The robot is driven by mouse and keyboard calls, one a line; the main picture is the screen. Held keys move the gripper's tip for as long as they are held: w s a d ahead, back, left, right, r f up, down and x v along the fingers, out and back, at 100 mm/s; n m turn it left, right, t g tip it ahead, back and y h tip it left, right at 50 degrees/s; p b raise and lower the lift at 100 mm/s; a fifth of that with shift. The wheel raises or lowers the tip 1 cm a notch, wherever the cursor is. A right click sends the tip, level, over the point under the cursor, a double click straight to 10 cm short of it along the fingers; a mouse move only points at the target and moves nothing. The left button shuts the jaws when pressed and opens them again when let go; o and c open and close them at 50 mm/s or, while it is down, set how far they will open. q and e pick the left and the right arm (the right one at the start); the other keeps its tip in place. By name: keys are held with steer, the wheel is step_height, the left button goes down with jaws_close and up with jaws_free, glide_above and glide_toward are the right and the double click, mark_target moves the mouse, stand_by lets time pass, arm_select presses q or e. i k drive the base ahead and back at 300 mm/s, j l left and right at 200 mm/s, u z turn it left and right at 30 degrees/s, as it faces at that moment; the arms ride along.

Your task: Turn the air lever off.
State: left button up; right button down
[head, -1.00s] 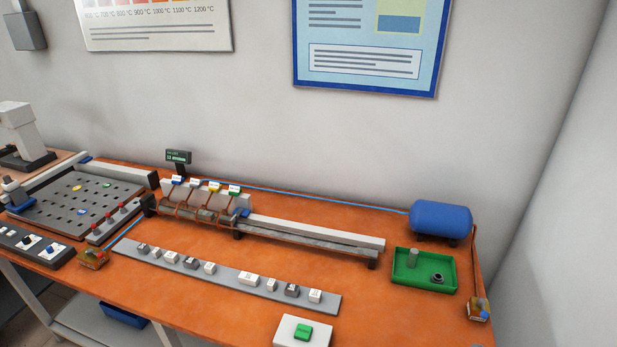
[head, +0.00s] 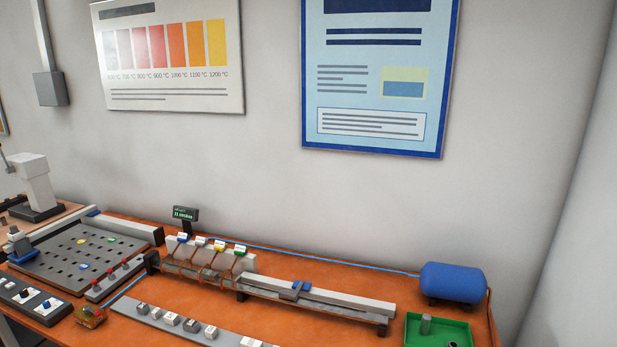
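No part clearly reads as the air lever. A blue air tank (head: 453,282) stands at the right of the orange bench, with a thin blue line running left from it along the back. A small brownish block (head: 89,316) sits at the front left, at the end of another blue line; its details are too small to tell a lever's position. The block at the bench's right front corner, in view a second ago, is below the picture now. Neither of my grippers is in view.
Coils (head: 205,262) with coloured tags stand mid-bench, beside a long rail (head: 345,303) carrying a blue slider (head: 296,289). A perforated plate (head: 75,250) is at left. A green tray (head: 440,328) is at lower right. Posters hang on the wall.

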mark_target(87, 310)
steer(key=u, duration=1.3)
steer(key=i+j+z, duration=0.1)
steer(key=i, duration=0.55)
